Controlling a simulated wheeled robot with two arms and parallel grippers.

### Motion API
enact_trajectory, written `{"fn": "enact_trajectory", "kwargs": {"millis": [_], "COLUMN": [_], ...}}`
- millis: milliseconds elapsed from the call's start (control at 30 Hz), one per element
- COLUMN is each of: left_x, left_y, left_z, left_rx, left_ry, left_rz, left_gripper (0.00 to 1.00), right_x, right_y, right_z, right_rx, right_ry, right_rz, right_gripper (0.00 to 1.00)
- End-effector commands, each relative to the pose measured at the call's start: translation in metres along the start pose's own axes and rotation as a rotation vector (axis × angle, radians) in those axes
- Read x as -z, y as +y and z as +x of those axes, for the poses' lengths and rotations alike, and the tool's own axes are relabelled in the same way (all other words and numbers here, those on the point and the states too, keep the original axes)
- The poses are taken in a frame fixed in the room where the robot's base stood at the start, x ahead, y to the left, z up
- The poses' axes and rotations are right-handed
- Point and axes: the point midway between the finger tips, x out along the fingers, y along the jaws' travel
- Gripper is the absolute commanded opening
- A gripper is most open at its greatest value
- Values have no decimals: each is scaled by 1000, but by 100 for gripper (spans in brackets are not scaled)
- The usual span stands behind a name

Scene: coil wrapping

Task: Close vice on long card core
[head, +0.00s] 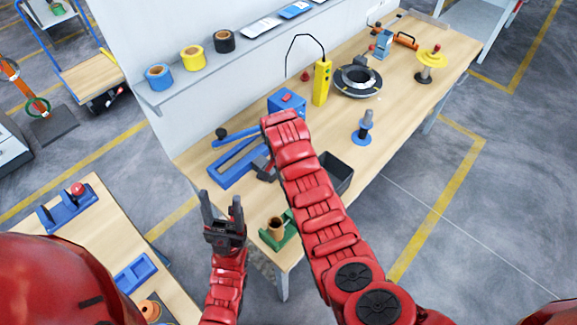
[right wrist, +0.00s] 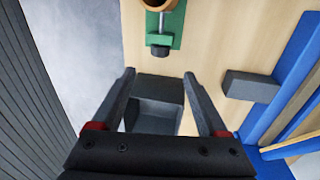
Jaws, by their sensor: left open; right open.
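A green vice (head: 291,238) stands at the near end of the workbench. A brown card core (head: 276,228) stands upright at it, next to my left gripper. In the right wrist view the green vice (right wrist: 176,22) is at the top edge, with a dark screw knob (right wrist: 160,50) towards me and the core (right wrist: 158,4) cut off by the frame. I cannot tell how tightly the jaws sit on it. My left gripper (head: 220,201) is open and empty, left of the vice.
A dark grey bin (head: 337,171) shows below my right fingers in the wrist view (right wrist: 152,115). A blue frame (head: 228,172) lies beside it. A yellow device (head: 322,82) and a black coil (head: 357,80) stand further back. Tape rolls (head: 193,57) line the shelf.

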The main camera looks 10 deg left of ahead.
Motion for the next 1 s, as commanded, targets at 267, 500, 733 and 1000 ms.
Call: {"fn": "enact_trajectory", "kwargs": {"millis": [267,500,733,1000], "left_x": [-1,-2,-3,-5], "left_y": [0,1,1,1], "left_z": [-7,-13,-14,-14], "left_rx": [0,0,0,-1], "left_ry": [-3,-3,-3,-10], "left_rz": [0,0,0,0], "left_gripper": [59,59,59,73], "right_x": [-2,-1,-1,1], "right_y": [-1,-2,0,-1], "right_z": [-19,-42,-48,-48], "right_rx": [0,2,0,5], "right_ry": [0,0,-4,2], "right_rz": [-1,-1,2,0], "right_gripper": [77,77,77,77]}}
